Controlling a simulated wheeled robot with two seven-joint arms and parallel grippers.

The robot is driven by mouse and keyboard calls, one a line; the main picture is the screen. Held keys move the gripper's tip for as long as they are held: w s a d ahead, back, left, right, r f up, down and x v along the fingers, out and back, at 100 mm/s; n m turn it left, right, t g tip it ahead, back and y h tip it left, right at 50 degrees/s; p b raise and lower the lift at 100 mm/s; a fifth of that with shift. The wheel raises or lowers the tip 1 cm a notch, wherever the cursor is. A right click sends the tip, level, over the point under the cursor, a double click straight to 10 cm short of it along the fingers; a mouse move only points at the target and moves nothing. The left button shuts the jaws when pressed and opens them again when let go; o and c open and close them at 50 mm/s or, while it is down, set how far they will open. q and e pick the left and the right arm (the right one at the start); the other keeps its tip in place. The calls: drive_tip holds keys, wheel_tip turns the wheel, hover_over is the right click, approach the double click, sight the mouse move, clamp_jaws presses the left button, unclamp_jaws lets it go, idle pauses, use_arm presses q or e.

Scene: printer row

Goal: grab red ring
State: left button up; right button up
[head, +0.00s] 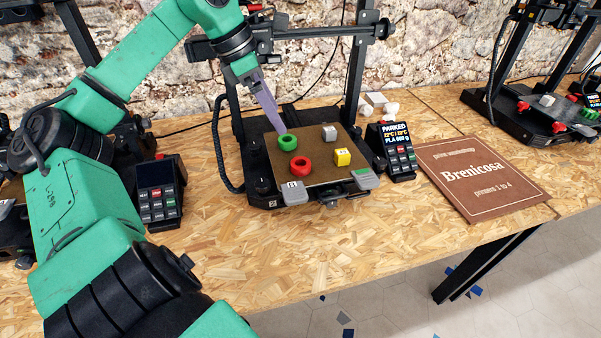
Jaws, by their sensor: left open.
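The red ring (301,166) lies flat on the brown print bed (318,171) of the middle printer, toward its front left. A green ring (288,141) lies just behind it on the same bed. My left gripper (277,126) reaches down from the upper left with its purple-grey fingers at the back left edge of the green ring. It is open, and I cannot tell whether it touches the green ring. It is apart from the red ring. My right gripper is not in view.
The printer's upright frame (357,70) stands behind. Control boxes (158,192) (397,151) flank the printer. A brown sign (483,177) lies at right. The front tabletop is clear.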

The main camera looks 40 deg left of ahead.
sight(298, 158)
use_arm(q)
drive_tip(key=p+x, duration=0.1)
drive_tip(key=x, duration=0.8)
drive_tip(key=p+x, duration=0.1)
drive_tip(key=x, duration=0.3)
drive_tip(key=shift+s+f+p, duration=0.25)
drive_tip(key=shift+f+p, duration=0.05)
drive_tip(key=shift+f, duration=0.25)
drive_tip(key=shift+w+d+f, duration=0.1)
drive_tip(key=shift+w+f, duration=0.1)
drive_tip(key=c, duration=1.4)
drive_tip(key=shift+r, duration=0.15)
